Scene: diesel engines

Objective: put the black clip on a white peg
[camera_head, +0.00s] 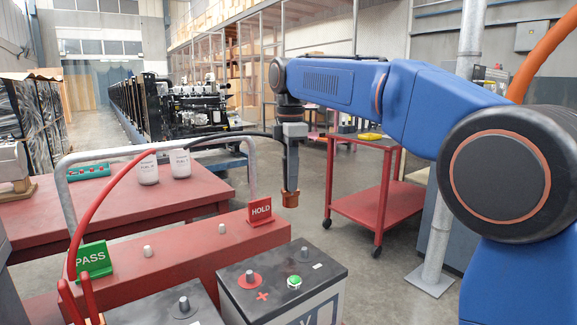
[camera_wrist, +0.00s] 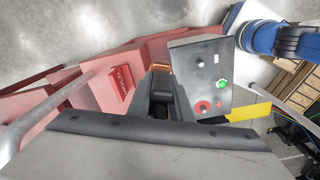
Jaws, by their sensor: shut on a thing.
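My gripper (camera_head: 291,138) points down and is shut on the black clip (camera_head: 291,168), in the air right of the HOLD sign. The clip hangs upright with its copper-coloured jaws lowest, and a black cable arcs away from it to the left. In the wrist view my dark gripper (camera_wrist: 160,92) is in the middle; clip and fingers are hard to tell apart there. Two white pegs stand bare on the red bench: one by the PASS sign (camera_head: 147,251), the other near the HOLD sign (camera_head: 222,228). The clip is apart from both.
A battery (camera_head: 325,270) with a green button stands in front of the bench. A red clip (camera_head: 90,300) with a red cable is at the lower left. A metal rail (camera_head: 70,210) arches over the bench. A red trolley (camera_head: 375,200) stands at right, with open floor before it.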

